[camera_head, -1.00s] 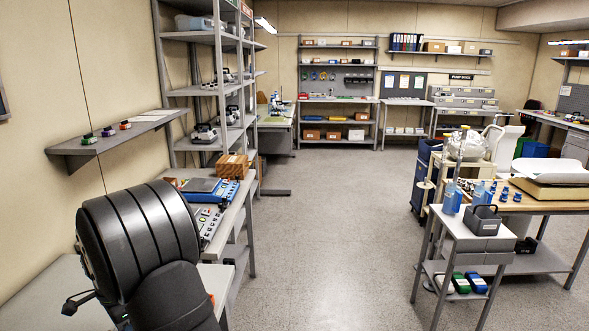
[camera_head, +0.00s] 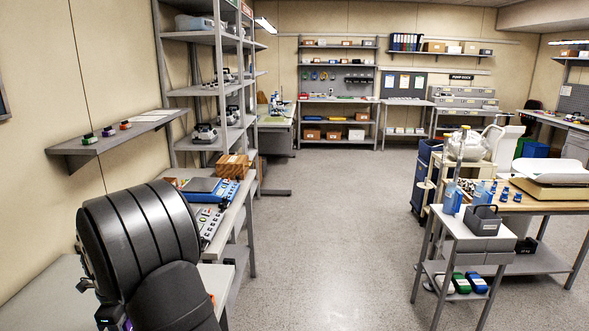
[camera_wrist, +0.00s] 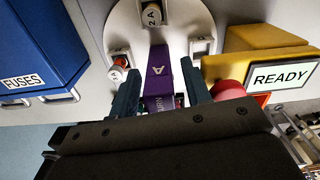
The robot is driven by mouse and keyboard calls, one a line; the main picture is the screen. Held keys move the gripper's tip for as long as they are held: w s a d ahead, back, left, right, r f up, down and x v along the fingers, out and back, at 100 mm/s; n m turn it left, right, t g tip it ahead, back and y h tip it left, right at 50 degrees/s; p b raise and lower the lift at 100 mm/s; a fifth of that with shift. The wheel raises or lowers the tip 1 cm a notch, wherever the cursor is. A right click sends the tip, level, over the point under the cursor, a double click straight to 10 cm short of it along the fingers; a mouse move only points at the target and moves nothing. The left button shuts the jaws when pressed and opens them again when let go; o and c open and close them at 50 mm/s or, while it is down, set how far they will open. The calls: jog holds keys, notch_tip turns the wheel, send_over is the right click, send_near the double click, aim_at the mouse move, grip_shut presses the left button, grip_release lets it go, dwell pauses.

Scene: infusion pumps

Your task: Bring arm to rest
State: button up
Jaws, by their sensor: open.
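My gripper (camera_wrist: 162,97) shows in the wrist view with two dark teal fingers set apart. A purple strip (camera_wrist: 159,75) marked with an "A" is between the fingers, with room on at least one side. A white round holder (camera_wrist: 118,28) is beyond it, carrying small fuse-like pieces, one marked "2 A" (camera_wrist: 152,15). In the head view my dark arm fills the lower left and hides most of the gripper end.
In the wrist view a blue bin labelled FUSES (camera_wrist: 45,45) is at left. A yellow bin labelled READY (camera_wrist: 250,42) is at right, near a red round piece (camera_wrist: 228,90). In the head view a wall shelf (camera_head: 75,148) is above my arm; the floor (camera_head: 320,230) is clear.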

jog(key=shift+m, duration=0.6)
